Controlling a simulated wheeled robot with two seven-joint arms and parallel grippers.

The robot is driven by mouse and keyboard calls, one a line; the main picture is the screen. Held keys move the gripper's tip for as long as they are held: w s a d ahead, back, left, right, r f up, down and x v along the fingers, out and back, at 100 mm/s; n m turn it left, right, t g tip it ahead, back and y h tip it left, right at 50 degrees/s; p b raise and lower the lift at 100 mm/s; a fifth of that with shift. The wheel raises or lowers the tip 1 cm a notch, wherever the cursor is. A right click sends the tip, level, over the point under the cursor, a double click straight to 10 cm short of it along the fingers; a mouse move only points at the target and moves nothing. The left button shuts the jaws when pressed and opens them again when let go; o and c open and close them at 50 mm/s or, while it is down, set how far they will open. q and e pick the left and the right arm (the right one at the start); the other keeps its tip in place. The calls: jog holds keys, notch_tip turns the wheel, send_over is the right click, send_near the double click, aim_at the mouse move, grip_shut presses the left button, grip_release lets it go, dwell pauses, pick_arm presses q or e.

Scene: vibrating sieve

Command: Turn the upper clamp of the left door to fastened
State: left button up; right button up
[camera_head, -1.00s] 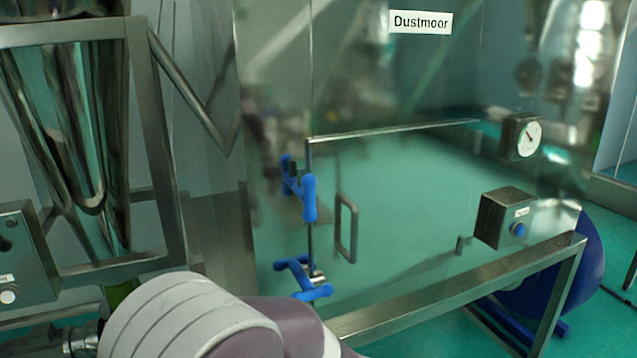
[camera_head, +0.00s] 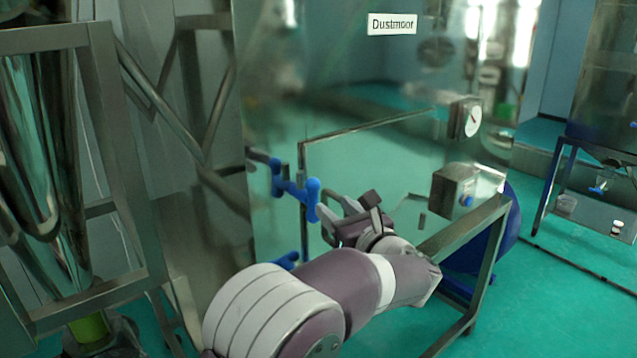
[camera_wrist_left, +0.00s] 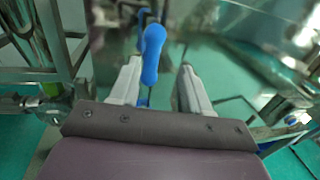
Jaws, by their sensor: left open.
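The upper clamp (camera_head: 312,200) of the left door is blue with rounded ends and sits at the left edge of the metal door (camera_head: 390,160). Its near knob points upright and its other part reaches left across the door edge. My left gripper (camera_head: 338,208) is open and empty just right of this knob. In the left wrist view the blue knob (camera_wrist_left: 153,55) shows ahead of my open fingers (camera_wrist_left: 161,75), closer to the left finger; I cannot tell whether they touch. The lower blue clamp (camera_head: 287,261) is partly hidden behind my arm. My right gripper is out of view.
A gauge (camera_head: 472,121) and a switch box (camera_head: 455,190) stand at the door's right. A steel frame rail (camera_head: 465,228) runs below. A metal frame (camera_head: 125,150) with a hopper stands at the left.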

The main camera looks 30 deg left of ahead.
aim_at(313, 194)
pick_arm(q)
jog(key=a, duration=0.1)
jog(key=w+a+p, duration=0.1)
jog(key=a, duration=0.1)
jog(key=a+r+p, duration=0.1)
jog(key=a, duration=0.1)
jog(key=shift+w+a, duration=0.1)
jog(key=shift+w, duration=0.05)
jog(key=p+x, duration=0.1)
jog(key=x, duration=0.1)
jog(key=shift+w+a+f+p, duration=0.2)
jog(key=shift+w+a+p, duration=0.1)
jog(key=shift+p, duration=0.1)
jog(key=shift+w+d+f, duration=0.1)
jog(key=shift+w+f, duration=0.15)
jog(key=shift+w, duration=0.35)
jog(key=shift+s, duration=0.15)
jog(key=shift+s+a, duration=0.15)
jog(key=shift+a, duration=0.05)
jog(key=c, duration=0.4)
grip_shut()
jog(key=shift+d, duration=0.1)
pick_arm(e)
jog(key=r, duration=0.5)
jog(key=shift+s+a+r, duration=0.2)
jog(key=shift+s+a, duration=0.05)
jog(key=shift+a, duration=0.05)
